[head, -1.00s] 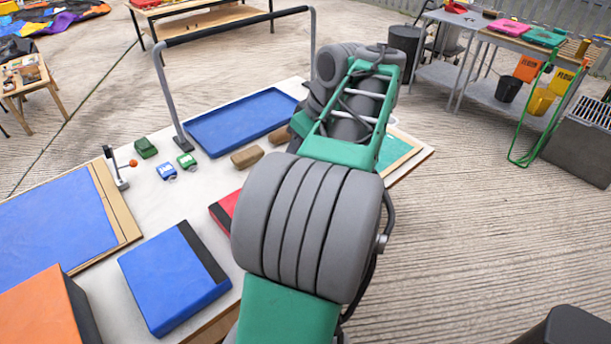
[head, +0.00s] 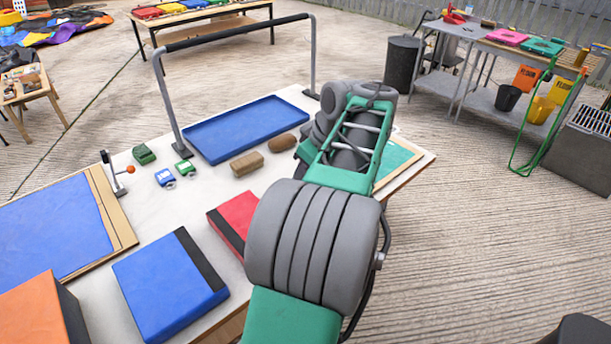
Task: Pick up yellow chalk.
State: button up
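I cannot make out any yellow chalk in the head view. My arm (head: 315,240) reaches forward over the right part of the white table (head: 150,215). My gripper is not in view; the arm's own links cover that part of the table, so what lies behind them is hidden.
On the table are a blue tray (head: 240,129) under a grey-legged rail (head: 240,30), brown blocks (head: 246,163), a red box (head: 235,218), a blue box (head: 165,290), an orange box (head: 35,312) and small green and blue items. Grey benches (head: 480,95) stand at right.

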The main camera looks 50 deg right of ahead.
grip_shut()
jog(key=shift+r, duration=0.1)
dwell(0.4)
jog(key=shift+r, duration=0.3)
notch_tip(320, 180, up, 3)
jog(key=shift+r+p, duration=0.1)
jog(key=shift+p, duration=0.45)
jog(key=s+a+r+p, duration=0.3)
jog(key=s+r, duration=0.6)
jog(key=s, duration=0.4)
jog(key=shift+s+p, duration=0.35)
jog(key=shift+p, duration=0.1)
jog(key=shift+a, duration=0.1)
